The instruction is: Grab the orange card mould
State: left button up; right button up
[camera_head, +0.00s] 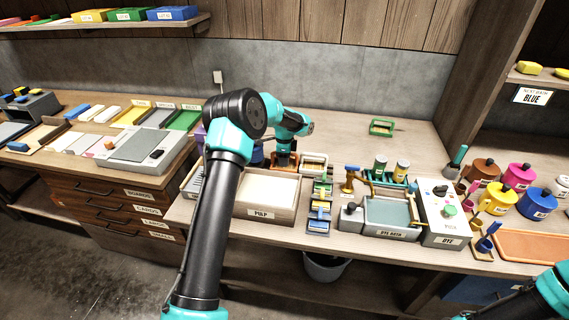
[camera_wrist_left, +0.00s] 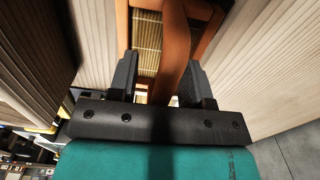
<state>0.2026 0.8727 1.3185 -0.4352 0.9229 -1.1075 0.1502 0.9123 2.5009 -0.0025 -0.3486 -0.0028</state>
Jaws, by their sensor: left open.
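The orange card mould (camera_head: 286,161) is at the back of the bench, behind the pulp vat, partly hidden by my left arm. In the left wrist view its orange frame with a slatted mesh (camera_wrist_left: 147,32) fills the upper middle, and an orange bar, likely its handle (camera_wrist_left: 172,50), runs down between the jaws. My left gripper (camera_head: 284,146) points down over the mould. In the wrist view the left gripper (camera_wrist_left: 157,80) is open, one finger on each side of the orange bar, with gaps visible. My right gripper is out of view.
The pulp vat (camera_head: 266,190) stands in front of the mould. A light-coloured mould (camera_head: 314,163) is close on its right. A dye bath (camera_head: 391,215), bottles and coloured pots stand farther right. A small green frame (camera_head: 381,128) lies at the back, with bare bench around it.

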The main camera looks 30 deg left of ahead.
pick_arm(q)
jog(key=shift+c, duration=0.3)
grip_shut()
jog(key=shift+r, duration=0.15)
dwell(0.3)
notch_tip(320, 180, up, 10)
jog(key=shift+f, duration=0.15)
dwell(0.3)
dwell(0.4)
